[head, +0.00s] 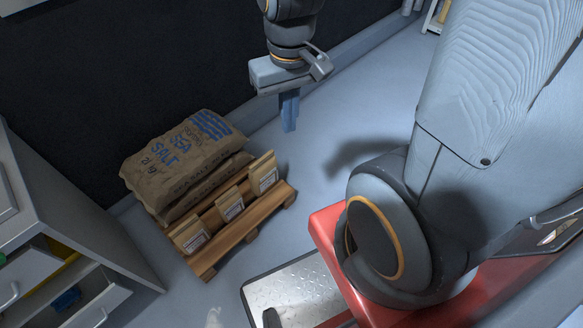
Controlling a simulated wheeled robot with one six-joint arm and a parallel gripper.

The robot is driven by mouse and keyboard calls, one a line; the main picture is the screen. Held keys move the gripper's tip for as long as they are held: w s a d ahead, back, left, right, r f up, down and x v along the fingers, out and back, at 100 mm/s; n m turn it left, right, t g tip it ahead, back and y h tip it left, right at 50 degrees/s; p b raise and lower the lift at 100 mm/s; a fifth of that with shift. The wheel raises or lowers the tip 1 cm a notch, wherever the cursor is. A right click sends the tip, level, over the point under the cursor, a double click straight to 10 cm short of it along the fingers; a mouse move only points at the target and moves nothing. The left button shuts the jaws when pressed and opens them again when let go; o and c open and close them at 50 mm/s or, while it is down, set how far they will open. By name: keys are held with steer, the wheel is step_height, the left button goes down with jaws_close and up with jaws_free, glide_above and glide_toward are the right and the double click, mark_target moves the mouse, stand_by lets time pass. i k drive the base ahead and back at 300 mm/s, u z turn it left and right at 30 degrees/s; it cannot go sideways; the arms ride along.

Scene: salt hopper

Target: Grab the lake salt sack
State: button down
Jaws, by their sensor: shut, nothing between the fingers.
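A stack of brown sacks (183,157) lies on a wooden pallet (242,221) at the left centre of the head view. The top sack is printed "SEA SALT" in blue, with blue stripes. I cannot make out a sack marked lake salt. My gripper (289,112) hangs above the floor to the right of and above the stack in the picture, fingers down. It is shut and empty, apart from the sacks.
A grey cabinet (62,232) with open drawers is at the left. A metal plate (297,292) is at bottom centre. A dark wall (90,70) runs behind; the floor right of the pallet is clear.

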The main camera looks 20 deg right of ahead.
mark_target(264, 173)
steer(key=z, duration=0.05)
steer(key=i, duration=0.5)
steer(key=k, duration=0.5)
steer(key=z, duration=1)
steer(key=i, duration=0.35)
steer(key=u, duration=1.15)
